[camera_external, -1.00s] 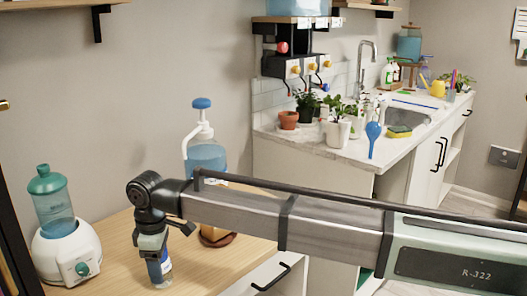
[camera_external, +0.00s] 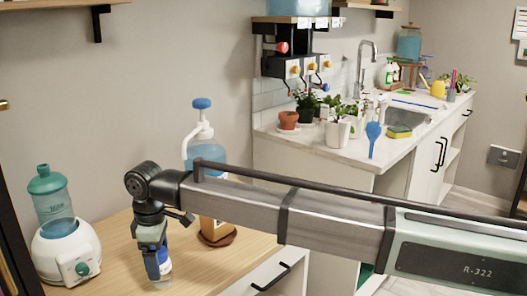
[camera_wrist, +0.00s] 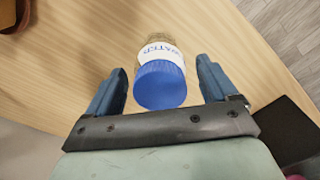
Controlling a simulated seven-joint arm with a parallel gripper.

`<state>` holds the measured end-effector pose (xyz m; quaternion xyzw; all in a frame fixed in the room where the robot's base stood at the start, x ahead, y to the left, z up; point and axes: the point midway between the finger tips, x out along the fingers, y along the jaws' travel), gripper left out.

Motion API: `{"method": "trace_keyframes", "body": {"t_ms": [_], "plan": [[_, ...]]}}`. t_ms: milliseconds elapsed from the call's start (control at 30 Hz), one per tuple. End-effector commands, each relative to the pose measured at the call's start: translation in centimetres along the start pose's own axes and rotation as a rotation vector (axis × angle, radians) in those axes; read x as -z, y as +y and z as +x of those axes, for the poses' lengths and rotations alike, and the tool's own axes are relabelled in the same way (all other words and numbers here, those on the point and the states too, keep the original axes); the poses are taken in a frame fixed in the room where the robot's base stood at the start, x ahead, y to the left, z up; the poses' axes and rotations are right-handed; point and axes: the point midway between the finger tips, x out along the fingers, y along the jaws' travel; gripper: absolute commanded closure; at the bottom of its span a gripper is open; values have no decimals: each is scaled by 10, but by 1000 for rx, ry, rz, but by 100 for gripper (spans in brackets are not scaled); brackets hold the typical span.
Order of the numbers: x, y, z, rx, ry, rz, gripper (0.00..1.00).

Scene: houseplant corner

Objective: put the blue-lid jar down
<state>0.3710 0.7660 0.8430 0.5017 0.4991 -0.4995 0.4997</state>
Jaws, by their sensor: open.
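The blue-lid jar (camera_external: 161,268) stands upright on the wooden counter near its front edge, partly hidden behind my gripper in the external view. In the wrist view the jar's blue lid (camera_wrist: 160,85) and its white label with blue letters show between the two fingers. My gripper (camera_external: 153,252) is at the jar's top. In the wrist view my gripper (camera_wrist: 163,88) is open, with a gap between each finger and the lid.
A white dispenser with a teal-capped bottle (camera_external: 52,205) stands at the left of the wooden counter (camera_external: 115,232). A blue-topped pump bottle (camera_external: 203,150) and an amber container on a round brown base (camera_external: 218,238) stand behind my gripper.

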Motion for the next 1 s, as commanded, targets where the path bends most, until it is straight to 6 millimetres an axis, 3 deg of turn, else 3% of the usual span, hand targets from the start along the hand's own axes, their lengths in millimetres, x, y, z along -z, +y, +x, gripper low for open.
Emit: {"method": "trace_keyframes", "body": {"t_ms": [200,500,700,1000], "plan": [[1,0,-43,-1,2,0,14],[1,0,-86,-1,2,0,14],[0,0,-97,0,0,0,14],[0,0,-98,0,0,0,14]]}}
